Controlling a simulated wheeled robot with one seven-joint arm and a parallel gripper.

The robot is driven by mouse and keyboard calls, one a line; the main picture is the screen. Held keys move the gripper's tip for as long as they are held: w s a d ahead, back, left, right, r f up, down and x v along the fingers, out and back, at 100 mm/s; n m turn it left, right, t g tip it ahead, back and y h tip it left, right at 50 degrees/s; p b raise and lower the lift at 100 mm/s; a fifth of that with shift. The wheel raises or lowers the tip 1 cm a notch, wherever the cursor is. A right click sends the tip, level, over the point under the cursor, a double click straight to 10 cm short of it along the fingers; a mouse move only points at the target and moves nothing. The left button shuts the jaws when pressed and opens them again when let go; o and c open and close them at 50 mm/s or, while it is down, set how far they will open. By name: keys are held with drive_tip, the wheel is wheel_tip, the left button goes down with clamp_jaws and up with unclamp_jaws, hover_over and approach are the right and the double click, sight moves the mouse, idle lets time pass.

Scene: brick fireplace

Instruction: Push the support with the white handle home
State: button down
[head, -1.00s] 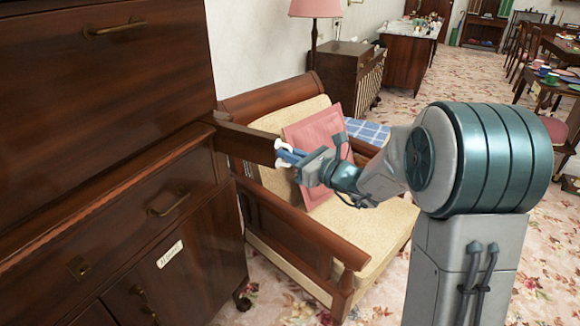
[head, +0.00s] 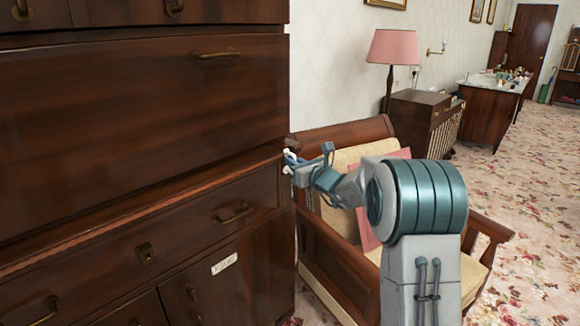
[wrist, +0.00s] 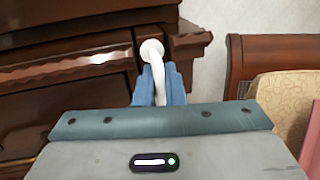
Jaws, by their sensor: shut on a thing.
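The white handle (wrist: 152,54) sits on the front end of the wooden support at the right end of the bureau (head: 140,120). In the wrist view the support's end looks about level with the bureau front. Any small gap is hard to judge. My gripper (wrist: 160,85) has its blue fingers shut on the curved white handle. In the head view my gripper (head: 291,164) is at the bureau's right front corner, and the support's length is not visible there.
An armchair (head: 345,133) with a pink cushion stands close to the right of the bureau, beside and below my arm. A pink lamp (head: 404,47) and a wooden cabinet (head: 420,108) stand behind it. Floral carpet is open at the far right.

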drive_tip(key=shift+a+r, duration=0.15)
drive_tip(key=shift+r, duration=0.05)
drive_tip(key=c, duration=1.7)
unclamp_jaws()
drive_tip(key=shift+w, duration=0.1)
drive_tip(key=shift+f, duration=0.1)
drive_tip(key=shift+f, duration=0.1)
drive_tip(key=shift+s, duration=0.25)
drive_tip(key=v, duration=1.3)
drive_tip(key=shift+d, duration=0.4)
